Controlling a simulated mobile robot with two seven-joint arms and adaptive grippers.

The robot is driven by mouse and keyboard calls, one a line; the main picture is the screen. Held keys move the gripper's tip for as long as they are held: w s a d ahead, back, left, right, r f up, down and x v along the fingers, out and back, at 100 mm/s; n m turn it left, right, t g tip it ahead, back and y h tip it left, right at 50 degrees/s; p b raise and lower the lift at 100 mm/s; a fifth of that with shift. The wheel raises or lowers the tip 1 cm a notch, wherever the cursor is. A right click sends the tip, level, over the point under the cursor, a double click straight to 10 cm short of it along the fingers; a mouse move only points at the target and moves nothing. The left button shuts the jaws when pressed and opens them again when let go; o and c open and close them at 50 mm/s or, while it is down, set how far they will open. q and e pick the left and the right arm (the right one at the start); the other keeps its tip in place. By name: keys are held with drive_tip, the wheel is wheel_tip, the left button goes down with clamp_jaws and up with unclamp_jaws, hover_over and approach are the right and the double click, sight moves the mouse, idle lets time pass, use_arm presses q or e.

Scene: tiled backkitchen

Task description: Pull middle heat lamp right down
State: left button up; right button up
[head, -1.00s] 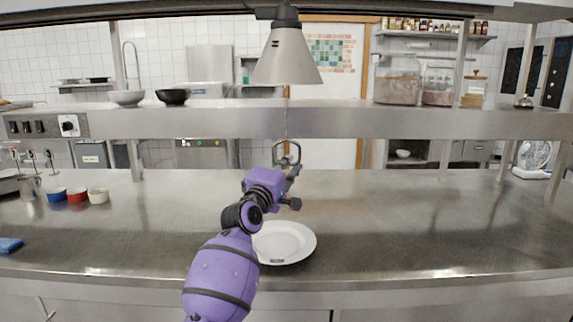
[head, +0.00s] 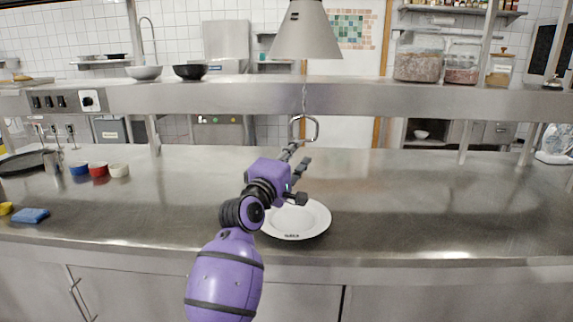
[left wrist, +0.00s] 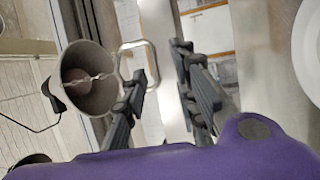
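The heat lamp (head: 306,32) is a grey metal cone hanging above the steel pass shelf; its top is cut off in the head view. A chain drops from it to a metal loop handle (head: 304,129) in front of the shelf. The lamp (left wrist: 92,85) and handle (left wrist: 124,50) also show in the left wrist view. My left gripper (head: 299,158) is just below the handle. In the left wrist view its fingers (left wrist: 160,65) are apart, with the handle beside the left finger; I cannot tell whether they touch. My right gripper is out of view.
A white plate (head: 310,220) lies on the steel counter (head: 430,200) behind my left arm. Cups (head: 99,169) and a blue sponge (head: 30,215) are on the left. The shelf (head: 400,98) holds bowls and jars (head: 418,62). The counter's right side is clear.

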use_arm(q)
drive_tip(key=v, duration=0.5)
drive_tip(key=shift+s+f, duration=0.1)
drive_tip(key=shift+s, duration=0.2)
